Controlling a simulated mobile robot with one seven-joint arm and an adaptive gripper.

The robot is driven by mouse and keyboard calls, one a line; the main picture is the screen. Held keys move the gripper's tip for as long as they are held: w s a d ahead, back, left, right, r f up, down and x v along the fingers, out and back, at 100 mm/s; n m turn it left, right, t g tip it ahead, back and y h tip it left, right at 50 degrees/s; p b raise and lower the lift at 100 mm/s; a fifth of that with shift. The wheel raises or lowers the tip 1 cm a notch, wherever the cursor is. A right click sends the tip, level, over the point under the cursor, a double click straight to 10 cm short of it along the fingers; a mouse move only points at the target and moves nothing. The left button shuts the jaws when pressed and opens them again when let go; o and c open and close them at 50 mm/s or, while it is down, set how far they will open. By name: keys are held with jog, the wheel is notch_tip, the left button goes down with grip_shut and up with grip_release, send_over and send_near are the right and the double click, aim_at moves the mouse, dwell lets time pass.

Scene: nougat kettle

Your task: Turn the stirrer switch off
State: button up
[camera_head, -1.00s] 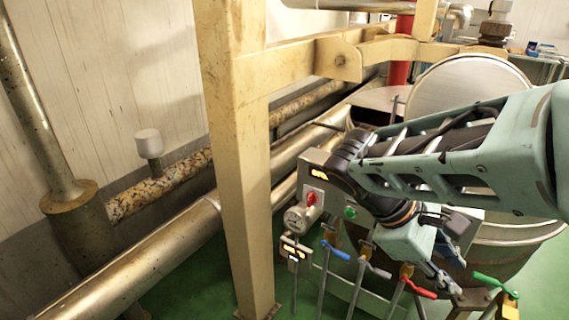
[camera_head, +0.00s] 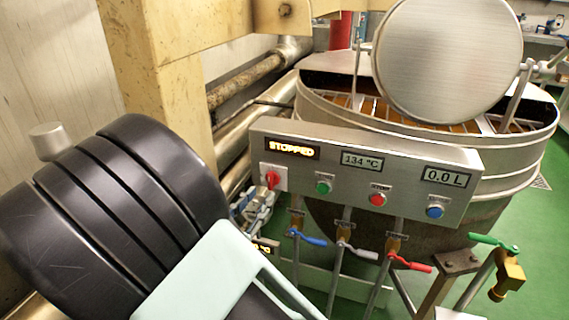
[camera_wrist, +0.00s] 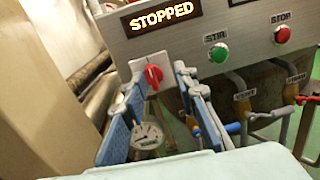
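A red rotary switch (camera_head: 271,179) on a pale plate sits at the left end of the grey control panel (camera_head: 345,190). It also shows in the wrist view (camera_wrist: 153,75), its handle roughly upright; no label on it is readable. The panel's lit display (camera_head: 292,149) reads STOPPED. My gripper (camera_head: 258,203) is just below and in front of the switch. In the wrist view my gripper (camera_wrist: 160,85) is open, with a blue-padded finger on each side of the switch and nothing held. Contact with the switch cannot be told.
Green (camera_head: 323,187), red (camera_head: 377,199) and blue (camera_head: 435,211) buttons line the panel. Blue (camera_head: 312,240), grey (camera_head: 360,252), red (camera_head: 410,264) and green (camera_head: 492,241) valve levers stand below. The kettle (camera_head: 320,95) stands behind; a beige post (camera_head: 165,85) is left.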

aim_at(269, 180)
jog(key=shift+n+y, duration=0.5)
jog(key=w, duration=0.3)
jog(key=w+d+f, duration=0.1)
jog(key=w, duration=0.3)
jog(key=w+d+f+b, duration=0.1)
jog(key=w, duration=0.2)
jog(key=shift+w+f, duration=0.25)
jog(key=shift+c, duration=0.4)
grip_shut()
